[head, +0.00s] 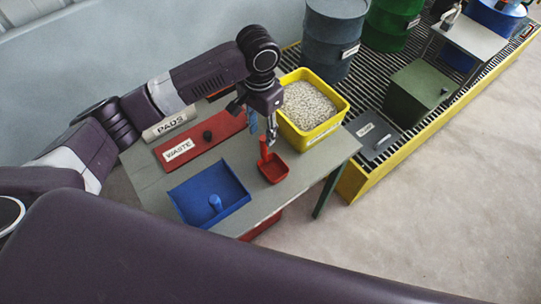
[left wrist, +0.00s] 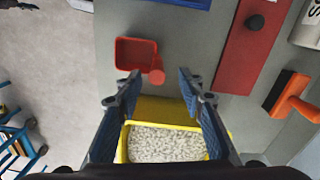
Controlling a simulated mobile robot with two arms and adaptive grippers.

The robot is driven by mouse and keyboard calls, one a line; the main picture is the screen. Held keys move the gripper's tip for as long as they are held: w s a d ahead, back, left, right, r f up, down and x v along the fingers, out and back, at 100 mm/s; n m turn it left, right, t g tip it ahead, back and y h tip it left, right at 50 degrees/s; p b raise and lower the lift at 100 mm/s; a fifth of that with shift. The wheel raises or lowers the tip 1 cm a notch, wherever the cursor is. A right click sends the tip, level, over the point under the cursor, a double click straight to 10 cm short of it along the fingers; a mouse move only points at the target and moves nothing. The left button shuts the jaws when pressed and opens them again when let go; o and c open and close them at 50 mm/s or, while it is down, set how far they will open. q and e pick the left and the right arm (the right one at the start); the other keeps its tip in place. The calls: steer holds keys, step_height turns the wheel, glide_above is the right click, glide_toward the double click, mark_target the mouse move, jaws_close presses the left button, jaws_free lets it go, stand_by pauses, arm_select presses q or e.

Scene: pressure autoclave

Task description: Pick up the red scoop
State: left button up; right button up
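The red scoop (head: 273,170) sits on the grey table near its right front part, with its short handle standing up. In the left wrist view the scoop (left wrist: 134,52) shows as a square pan with the round handle at its corner. My left gripper (head: 267,136) points down above the handle. In the left wrist view its two fingers (left wrist: 156,80) are spread apart, with the handle between and just beyond the tips. No contact can be seen. My right gripper is not in view.
A yellow bin of pale granules (head: 338,118) stands right beside the scoop. A blue tray with an upright handle (head: 180,199) and a red WASTE lid (head: 220,133) are to the left. An orange-handled brush (left wrist: 288,95) lies near the lid. Drums (head: 333,40) stand behind.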

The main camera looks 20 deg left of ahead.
mark_target(263, 146)
arm_select(q)
steer(key=shift+f, duration=0.5)
steer(key=shift+s+d+f, duration=0.1)
steer(key=shift+s+f, duration=0.2)
steer(key=shift+s+d+f+p, duration=0.15)
steer(key=shift+f+p, duration=0.15)
steer(key=shift+p, duration=0.15)
steer(key=f, duration=0.2)
steer(key=f+p, duration=0.1)
steer(key=shift+w+f, duration=0.35)
steer(key=shift+f, duration=0.05)
steer(key=shift+w+f, duration=0.1)
steer(key=shift+f, duration=0.4)
steer(key=c, duration=1)
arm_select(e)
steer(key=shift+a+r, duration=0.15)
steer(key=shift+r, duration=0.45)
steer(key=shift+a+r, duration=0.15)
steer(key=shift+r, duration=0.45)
